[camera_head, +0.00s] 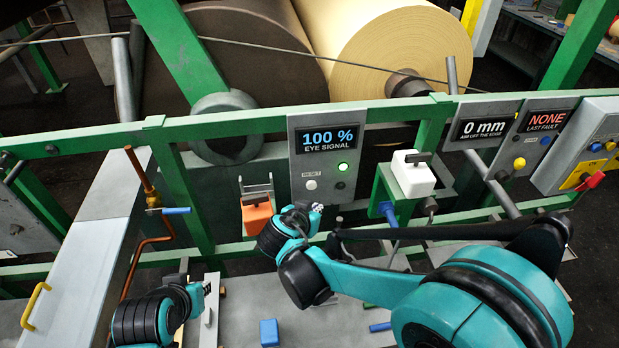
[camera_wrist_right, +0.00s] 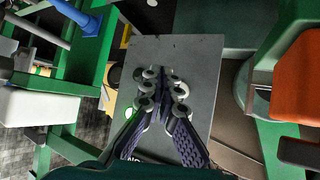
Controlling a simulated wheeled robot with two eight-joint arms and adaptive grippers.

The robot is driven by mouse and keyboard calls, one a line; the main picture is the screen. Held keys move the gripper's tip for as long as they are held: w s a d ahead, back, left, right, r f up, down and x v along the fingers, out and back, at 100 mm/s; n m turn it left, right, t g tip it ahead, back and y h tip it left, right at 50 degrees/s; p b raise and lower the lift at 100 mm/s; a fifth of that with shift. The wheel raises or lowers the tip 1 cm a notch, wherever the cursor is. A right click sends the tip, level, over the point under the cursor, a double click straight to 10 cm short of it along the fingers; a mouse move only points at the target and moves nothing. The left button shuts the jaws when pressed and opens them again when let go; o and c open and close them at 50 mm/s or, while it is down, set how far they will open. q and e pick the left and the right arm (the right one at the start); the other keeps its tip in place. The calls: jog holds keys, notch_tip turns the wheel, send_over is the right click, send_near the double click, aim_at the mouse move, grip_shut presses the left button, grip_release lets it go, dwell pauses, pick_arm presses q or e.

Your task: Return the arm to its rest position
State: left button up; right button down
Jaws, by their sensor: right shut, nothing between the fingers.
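My right arm (camera_head: 480,300) is teal and black and reaches from the lower right to the middle of the head view.
An orange box (camera_head: 257,217) is left of the right gripper and a white box (camera_head: 412,175) is to its right. A green rail (camera_head: 90,140) crosses behind. A blue block (camera_head: 269,333) stands on the grey bench (camera_head: 240,300). Large rolls (camera_head: 400,50) stand behind.

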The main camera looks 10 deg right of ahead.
jog(key=s+d+f+n+g+y+b, duration=0.1)
jog(key=s+d+f+n+y+b, duration=0.1)
jog(key=s, duration=0.7)
jog(key=s+d+f+n+g+y+b, duration=0.1)
jog(key=s+d+f+n+y+b, duration=0.2)
jog(key=s, duration=0.7)
jog(key=d+n+b, duration=0.1)
jog(key=b, duration=0.1)
jog(key=shift+s+d+f+y+b, duration=0.2)
jog(key=shift+d+y+b, duration=0.1)
jog(key=shift+d+b, duration=0.1)
